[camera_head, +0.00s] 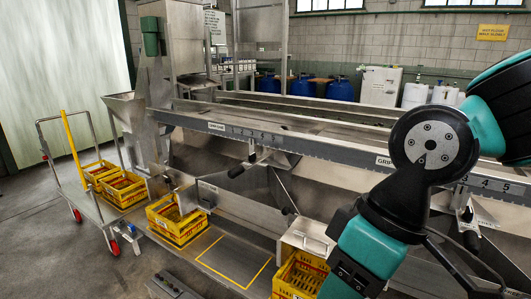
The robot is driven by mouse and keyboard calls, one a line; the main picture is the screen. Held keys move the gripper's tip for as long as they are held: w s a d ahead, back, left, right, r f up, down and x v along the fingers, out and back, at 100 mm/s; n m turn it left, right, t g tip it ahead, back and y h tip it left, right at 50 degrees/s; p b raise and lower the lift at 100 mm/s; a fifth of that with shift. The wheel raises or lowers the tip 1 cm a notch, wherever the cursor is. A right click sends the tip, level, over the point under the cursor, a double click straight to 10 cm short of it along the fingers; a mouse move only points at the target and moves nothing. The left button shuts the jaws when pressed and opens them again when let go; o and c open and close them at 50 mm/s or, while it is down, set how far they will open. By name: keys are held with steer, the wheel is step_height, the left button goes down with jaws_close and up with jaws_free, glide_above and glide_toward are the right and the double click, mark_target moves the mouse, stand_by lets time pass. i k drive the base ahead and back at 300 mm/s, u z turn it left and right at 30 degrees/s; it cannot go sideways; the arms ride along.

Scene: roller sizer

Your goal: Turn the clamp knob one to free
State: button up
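The roller sizer (290,137) is a long grey metal machine with a numbered scale along its front beam. A black handle (238,170) on a metal bracket hangs below the beam, left of the middle. Another black knob-like part (468,214) sits under the beam at the right, beside a small label. I cannot tell which one is clamp knob one, or whether it is tight or loose. My teal and black arm fills the right side and covers part of the beam and its label. I cannot make out my gripper's fingers.
Yellow crates (176,221) stand along the machine's foot, another (299,278) under a white chute at lower middle. A cart (98,208) with crates stands left. Blue drums (340,90) are behind the machine. Open floor lies at lower left.

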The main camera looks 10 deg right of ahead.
mark_target(252, 157)
steer(key=u, duration=0.55)
steer(key=i, duration=1.8)
steer(key=z, duration=0.55)
